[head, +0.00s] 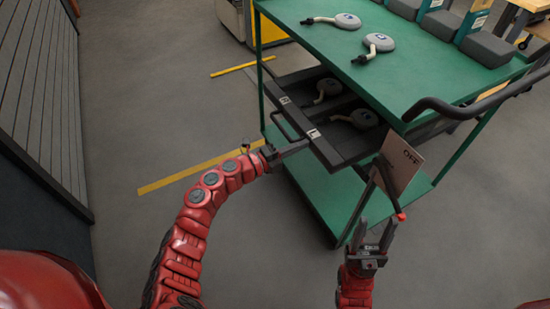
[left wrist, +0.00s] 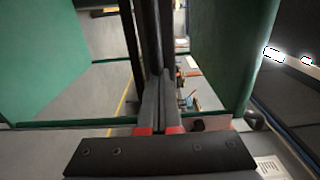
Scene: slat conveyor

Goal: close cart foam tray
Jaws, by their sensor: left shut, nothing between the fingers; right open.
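The green cart (head: 330,40) stands at upper right. Its dark foam tray (head: 345,148) sticks out below the green top on the left side, like a drawer. Two grey round devices with handles, one of them this device (head: 362,119), lie in its dark recesses. My left gripper (head: 304,146) is shut and empty, with its fingertips at the tray's front edge; I cannot tell if they touch. In the left wrist view its closed fingers (left wrist: 160,102) point at a dark upright bar between green surfaces. My right gripper (head: 378,232) is open and empty, below the cart's near corner.
A black push handle (head: 470,105) juts out at right. More devices (head: 379,43) lie on the cart top.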

